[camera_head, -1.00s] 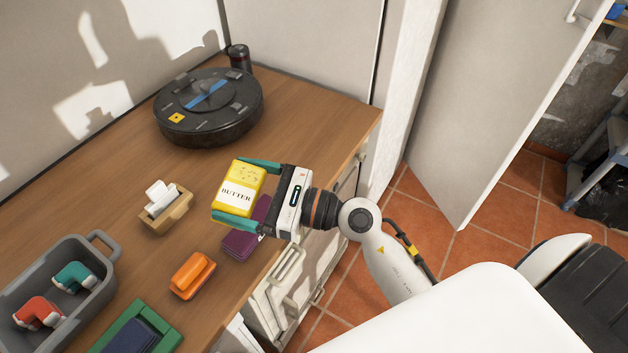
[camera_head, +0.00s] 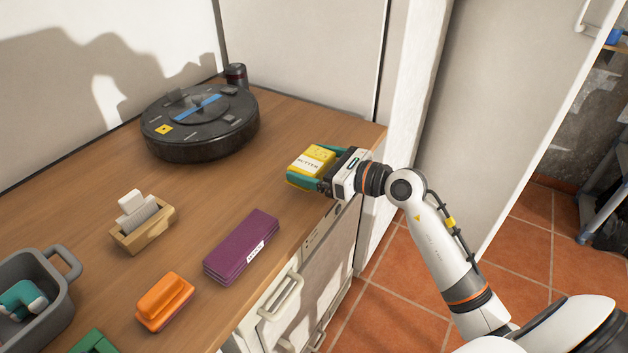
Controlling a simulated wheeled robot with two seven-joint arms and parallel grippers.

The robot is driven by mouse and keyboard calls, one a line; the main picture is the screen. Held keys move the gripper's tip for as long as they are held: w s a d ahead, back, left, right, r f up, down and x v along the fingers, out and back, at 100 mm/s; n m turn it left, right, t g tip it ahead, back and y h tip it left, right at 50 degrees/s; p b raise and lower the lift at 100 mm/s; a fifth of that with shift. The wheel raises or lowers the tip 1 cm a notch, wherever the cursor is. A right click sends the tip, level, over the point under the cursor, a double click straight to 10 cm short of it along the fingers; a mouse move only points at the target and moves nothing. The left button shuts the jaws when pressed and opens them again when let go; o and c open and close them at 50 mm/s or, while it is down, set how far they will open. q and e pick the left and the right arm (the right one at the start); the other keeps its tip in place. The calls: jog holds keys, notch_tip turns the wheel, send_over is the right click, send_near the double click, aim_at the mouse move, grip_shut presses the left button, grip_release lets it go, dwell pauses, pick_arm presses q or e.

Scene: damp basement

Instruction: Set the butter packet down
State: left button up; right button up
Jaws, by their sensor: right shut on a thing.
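The yellow butter packet (camera_head: 308,158) with a white "BUTTER" label is near the right end of the wooden counter (camera_head: 275,185), close to its front edge. My right gripper (camera_head: 316,167) is shut on it, with green fingers along its sides. The packet is low over the counter; I cannot tell whether it touches the wood. My left gripper is not in view.
A black robot vacuum (camera_head: 200,122) and a dark can (camera_head: 236,75) stand at the back. A purple case (camera_head: 241,246), an orange block (camera_head: 165,300), a wooden brush holder (camera_head: 143,225) and a grey bin (camera_head: 50,290) lie leftward. Bare wood surrounds the packet's left.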

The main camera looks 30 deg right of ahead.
jog(key=shift+f, duration=1.95)
jog(key=shift+f+b, duration=0.1)
jog(key=shift+b, duration=0.2)
jog(key=shift+f, duration=0.15)
jog(key=o, duration=0.8)
